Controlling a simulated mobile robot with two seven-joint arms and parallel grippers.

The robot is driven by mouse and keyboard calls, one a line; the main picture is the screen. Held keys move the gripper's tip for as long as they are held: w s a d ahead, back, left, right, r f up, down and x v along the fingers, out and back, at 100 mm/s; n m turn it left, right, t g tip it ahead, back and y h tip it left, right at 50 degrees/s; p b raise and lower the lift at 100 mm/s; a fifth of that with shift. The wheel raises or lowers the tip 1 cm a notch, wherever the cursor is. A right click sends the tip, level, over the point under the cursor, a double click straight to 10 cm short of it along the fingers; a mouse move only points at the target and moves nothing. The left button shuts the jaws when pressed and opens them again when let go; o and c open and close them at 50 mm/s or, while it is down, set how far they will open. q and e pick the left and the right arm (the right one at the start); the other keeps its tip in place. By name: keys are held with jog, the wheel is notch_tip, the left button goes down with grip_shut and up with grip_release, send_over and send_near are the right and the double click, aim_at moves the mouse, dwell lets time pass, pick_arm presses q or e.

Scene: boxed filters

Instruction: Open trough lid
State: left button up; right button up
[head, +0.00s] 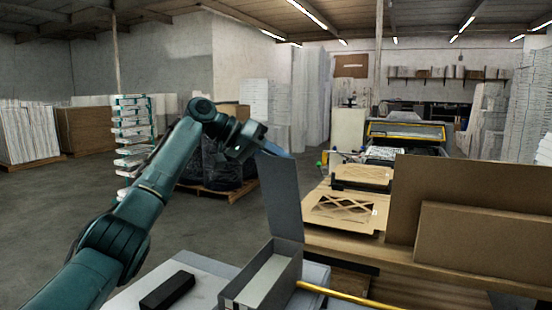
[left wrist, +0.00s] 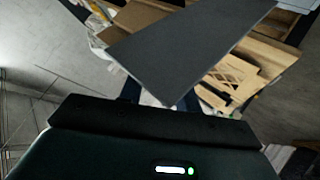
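The trough (head: 262,280) is a grey open-topped box with a pale inside, on the light table at the bottom centre of the head view. Its flat grey lid (head: 281,195) stands up steeply, raised off the opening. The lid also fills the upper middle of the left wrist view (left wrist: 190,50). My left gripper (head: 277,150) is high, at the lid's upper edge. Its two fingers show apart in the left wrist view (left wrist: 160,95), so it looks open; whether it touches the lid is unclear. My right gripper is out of view.
A dark block (head: 167,291) lies left of the trough. A yellow bar (head: 350,299) runs to its right. A wooden bench (head: 335,240) with cardboard pieces and large brown boards (head: 485,240) stands at right.

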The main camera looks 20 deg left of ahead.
pick_arm(q)
jog(key=shift+o, duration=1.4)
jog(key=shift+r, duration=0.1)
jog(key=b+v, duration=0.1)
jog(key=v, duration=1.2)
